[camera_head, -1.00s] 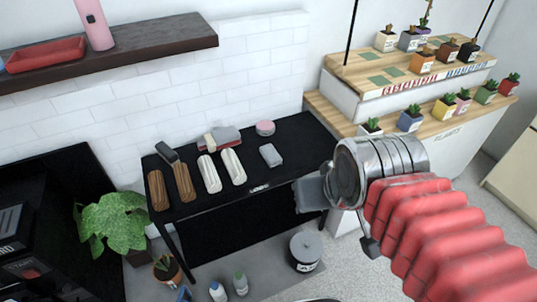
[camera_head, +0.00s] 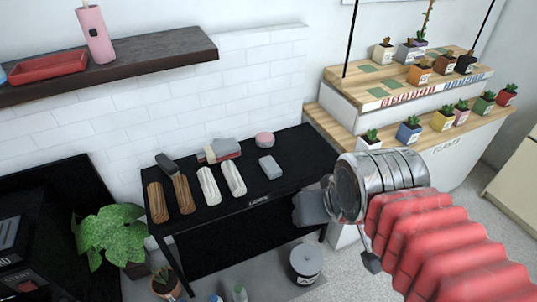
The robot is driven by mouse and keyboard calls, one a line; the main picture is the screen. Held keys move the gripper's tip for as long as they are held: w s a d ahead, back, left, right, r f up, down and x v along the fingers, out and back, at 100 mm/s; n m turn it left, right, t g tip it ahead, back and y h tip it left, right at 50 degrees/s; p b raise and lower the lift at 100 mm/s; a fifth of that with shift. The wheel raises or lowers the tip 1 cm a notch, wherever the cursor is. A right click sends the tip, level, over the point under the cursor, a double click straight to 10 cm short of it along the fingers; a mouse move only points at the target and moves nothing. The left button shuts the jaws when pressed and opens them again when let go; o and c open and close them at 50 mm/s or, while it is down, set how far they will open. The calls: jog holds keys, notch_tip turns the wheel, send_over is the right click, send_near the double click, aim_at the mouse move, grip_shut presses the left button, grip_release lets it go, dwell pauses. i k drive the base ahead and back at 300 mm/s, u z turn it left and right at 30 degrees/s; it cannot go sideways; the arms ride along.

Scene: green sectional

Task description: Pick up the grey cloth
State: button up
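On the black table, a small light grey block-shaped piece (camera_head: 270,167) lies alone on the right half. A grey folded-looking piece (camera_head: 224,147) lies on something reddish at the back. I cannot tell which of the two is the grey cloth. My gripper (camera_head: 308,208) is at the table's right front corner, apart from both grey pieces. Its fingers are seen end-on and blurred into a dark grey shape, so their opening does not show. Nothing is seen held in it.
Two brown rolls (camera_head: 158,202), two white rolls (camera_head: 209,186) and a pink round item (camera_head: 265,139) share the table. A stepped plant stand (camera_head: 345,115) is to the right, a wall shelf (camera_head: 150,55) upper left. A lidded grey bin (camera_head: 305,262) stands below.

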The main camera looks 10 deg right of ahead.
aim_at(270, 166)
jog(key=k, duration=1.35)
jog(key=z, duration=0.15)
jog(key=i, duration=1)
jog(key=u, duration=0.6)
jog(key=i, duration=0.85)
jog(key=u, duration=0.6)
